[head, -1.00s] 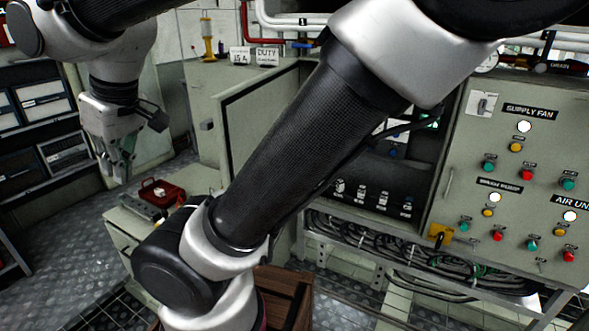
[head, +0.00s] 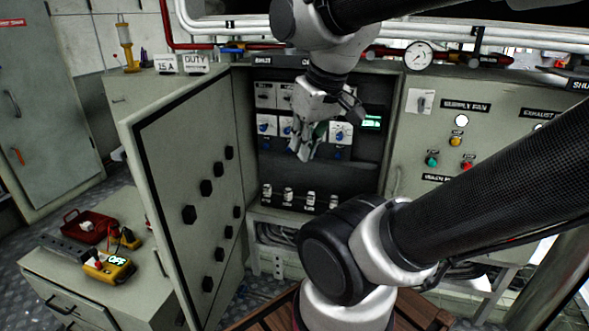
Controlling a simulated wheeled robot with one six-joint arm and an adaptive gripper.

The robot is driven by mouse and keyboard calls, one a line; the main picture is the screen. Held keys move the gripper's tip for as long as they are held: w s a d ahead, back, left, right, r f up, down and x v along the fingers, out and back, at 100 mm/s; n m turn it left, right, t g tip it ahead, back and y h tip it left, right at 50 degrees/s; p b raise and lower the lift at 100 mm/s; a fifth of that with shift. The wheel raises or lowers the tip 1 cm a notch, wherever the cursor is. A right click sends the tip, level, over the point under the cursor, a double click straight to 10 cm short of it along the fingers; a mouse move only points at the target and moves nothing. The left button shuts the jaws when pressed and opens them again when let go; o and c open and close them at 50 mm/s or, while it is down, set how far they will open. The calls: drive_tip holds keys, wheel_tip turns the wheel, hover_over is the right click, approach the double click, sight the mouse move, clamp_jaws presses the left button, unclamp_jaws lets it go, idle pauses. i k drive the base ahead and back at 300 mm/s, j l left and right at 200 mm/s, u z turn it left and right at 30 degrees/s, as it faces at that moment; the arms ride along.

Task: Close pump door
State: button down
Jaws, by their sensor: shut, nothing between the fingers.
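The pump door (head: 180,200) is a grey-green panel with a black border and several black knobs on its face. It stands wide open at the left of the electrical cabinet, swung out toward me. The cabinet opening (head: 330,170) shows blue dials, a green display and a row of small switches inside. My gripper (head: 302,155) points down in front of the opening, to the right of the door and apart from it. Its fingers are shut and hold nothing. It hides some of the dials behind it.
A low bench (head: 100,285) at left bears a red case (head: 90,227) and a yellow meter (head: 108,268). A control panel (head: 450,130) with buttons stands right of the opening. Pipes (head: 300,38) run above. A wooden crate (head: 268,318) lies below my arm.

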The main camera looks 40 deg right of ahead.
sight(182, 149)
drive_tip(key=i+j+z, duration=0.1)
drive_tip(key=j+z, duration=0.2)
drive_tip(key=z, duration=0.15)
drive_tip(key=j+z, duration=0.7)
drive_tip(key=z, duration=0.2)
drive_tip(key=k+j, duration=0.1)
drive_tip(key=j, duration=0.6)
drive_tip(key=k+j, duration=0.1)
drive_tip(key=j, duration=0.6)
drive_tip(key=k+j+u, duration=0.1)
drive_tip(key=u, duration=0.25)
drive_tip(key=k+j+u, duration=0.3)
drive_tip(key=l, duration=0.1)
